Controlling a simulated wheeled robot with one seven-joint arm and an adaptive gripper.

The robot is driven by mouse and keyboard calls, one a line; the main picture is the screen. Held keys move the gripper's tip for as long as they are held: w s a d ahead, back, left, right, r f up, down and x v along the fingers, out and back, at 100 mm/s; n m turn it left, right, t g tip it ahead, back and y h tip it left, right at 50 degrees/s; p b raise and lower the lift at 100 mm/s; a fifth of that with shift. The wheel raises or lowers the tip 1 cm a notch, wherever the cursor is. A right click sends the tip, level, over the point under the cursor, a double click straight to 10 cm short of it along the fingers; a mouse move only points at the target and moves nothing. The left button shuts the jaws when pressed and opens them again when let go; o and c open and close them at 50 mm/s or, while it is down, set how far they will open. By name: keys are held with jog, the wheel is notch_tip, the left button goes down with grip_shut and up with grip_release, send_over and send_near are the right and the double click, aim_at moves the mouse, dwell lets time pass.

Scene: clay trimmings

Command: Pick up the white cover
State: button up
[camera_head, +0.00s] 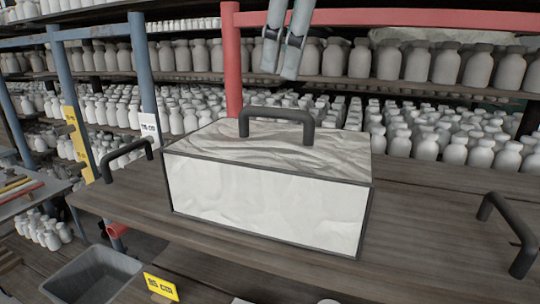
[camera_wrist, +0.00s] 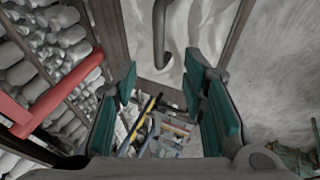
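The white cover (camera_head: 265,205) is a box-shaped piece with a wrinkled whitish top, smooth white front and dark edges. A dark arched handle (camera_head: 277,118) stands on its top. It sits on a brown wooden board (camera_head: 420,240). My gripper (camera_head: 279,70) is above and behind the handle at the top of the head view, apart from it. In the wrist view my gripper (camera_wrist: 163,80) shows two teal-padded fingers spread apart with nothing between them. The handle (camera_wrist: 159,35) and the cover's pale top (camera_wrist: 195,25) show beyond the fingertips.
Dark side handles stand on the board at left (camera_head: 125,158) and right (camera_head: 510,232). Shelves of several white bottles (camera_head: 420,65) lie behind. A red post (camera_head: 232,60) rises just left of my gripper. A grey bin (camera_head: 92,275) is at lower left.

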aim_at(275, 109)
jog(key=x, duration=1.1)
jog(key=shift+w+f, duration=0.25)
jog(key=shift+f, duration=0.05)
grip_shut()
